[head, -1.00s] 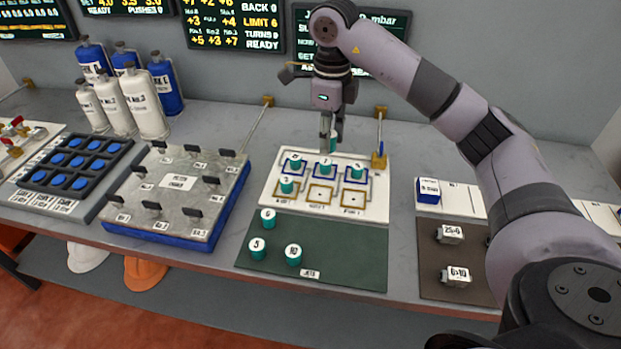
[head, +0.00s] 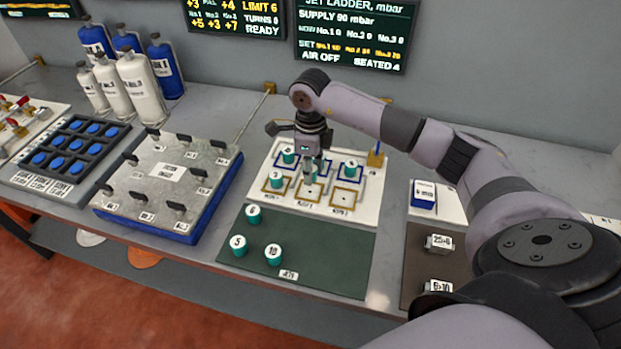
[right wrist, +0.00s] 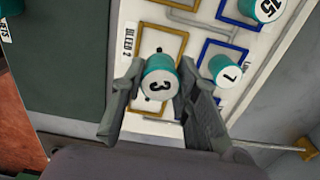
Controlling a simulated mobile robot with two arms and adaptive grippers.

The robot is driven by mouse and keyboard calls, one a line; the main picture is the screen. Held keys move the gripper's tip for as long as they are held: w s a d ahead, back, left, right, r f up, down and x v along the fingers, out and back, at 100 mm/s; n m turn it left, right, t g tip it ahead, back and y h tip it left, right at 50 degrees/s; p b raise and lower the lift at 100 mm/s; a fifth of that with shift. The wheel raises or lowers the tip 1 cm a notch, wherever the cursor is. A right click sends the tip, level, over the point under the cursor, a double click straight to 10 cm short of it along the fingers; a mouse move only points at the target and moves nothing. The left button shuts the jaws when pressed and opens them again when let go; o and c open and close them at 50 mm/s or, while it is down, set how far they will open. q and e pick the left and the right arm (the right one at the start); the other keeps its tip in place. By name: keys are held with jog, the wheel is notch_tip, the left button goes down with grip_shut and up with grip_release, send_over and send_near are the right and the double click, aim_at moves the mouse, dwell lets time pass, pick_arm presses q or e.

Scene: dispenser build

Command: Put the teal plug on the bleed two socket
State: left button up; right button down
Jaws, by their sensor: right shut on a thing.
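My right gripper (head: 308,181) reaches down over the middle gold-framed socket of the white board. In the right wrist view its fingers (right wrist: 163,100) are shut around a teal plug (right wrist: 159,84) marked 3. The gold frame of the bleed two socket (right wrist: 148,111), labelled BLEED 2, surrounds the plug from that viewpoint. I cannot tell whether the plug touches the board. My left gripper is not in view.
Other teal plugs stand on the left gold square (head: 276,180) and right blue square (head: 350,169). Several more stand on the green mat (head: 325,255). A metal plate with dark levers (head: 170,185) lies left. A wall screen (head: 352,35) reads SEATED 4.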

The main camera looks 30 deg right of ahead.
aim_at(310, 192)
jog(key=shift+f, duration=0.3)
notch_tip(310, 192, down, 4)
jog(key=shift+a+r+p, duration=0.15)
jog(key=shift+r+p, duration=0.1)
jog(key=shift+p, duration=0.25)
jog(key=shift+f, duration=0.25)
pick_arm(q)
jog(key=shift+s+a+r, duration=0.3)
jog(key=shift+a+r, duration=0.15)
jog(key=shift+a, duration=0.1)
pick_arm(e)
jog(key=shift+f, duration=0.2)
jog(key=c, duration=1.6)
grip_release()
jog(key=shift+c, duration=0.2)
jog(key=o, duration=0.4)
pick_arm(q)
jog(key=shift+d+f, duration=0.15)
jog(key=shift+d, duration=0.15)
